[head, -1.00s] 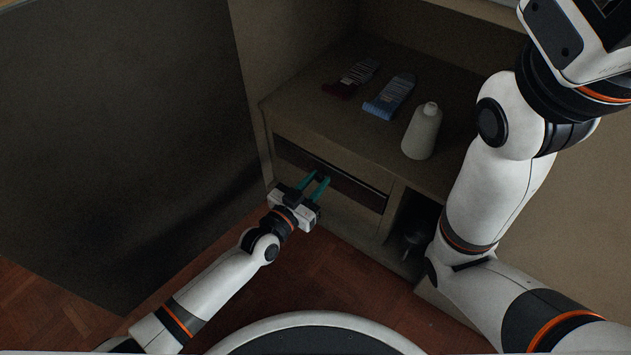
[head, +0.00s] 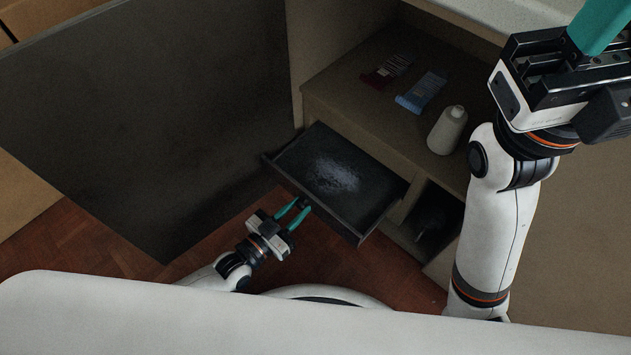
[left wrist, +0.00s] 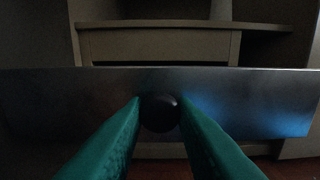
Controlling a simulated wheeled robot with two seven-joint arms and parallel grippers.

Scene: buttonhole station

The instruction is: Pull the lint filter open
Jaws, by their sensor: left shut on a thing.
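The lint filter (head: 372,192) is a dark, shallow drawer pulled out from the front of the beige cabinet. A patch of pale grey lint (head: 334,176) lies on it. My left gripper (head: 300,206) is at the middle of the filter's front edge, its teal fingers shut on the round black knob (left wrist: 160,113). In the left wrist view the fingers lie on either side of the knob, before the filter's grey front panel (left wrist: 235,105). My right gripper (head: 592,45) is raised at the top right; only part of a teal finger shows, cut off by the frame.
On the cabinet shelf (head: 345,90) lie a dark red packet (head: 388,70) and a blue packet (head: 421,92), with a white bottle (head: 447,130) nearby. A large dark panel (head: 160,120) stands left of the filter. An open dark compartment (head: 435,215) is at its right. Wooden floor (head: 90,240) lies below.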

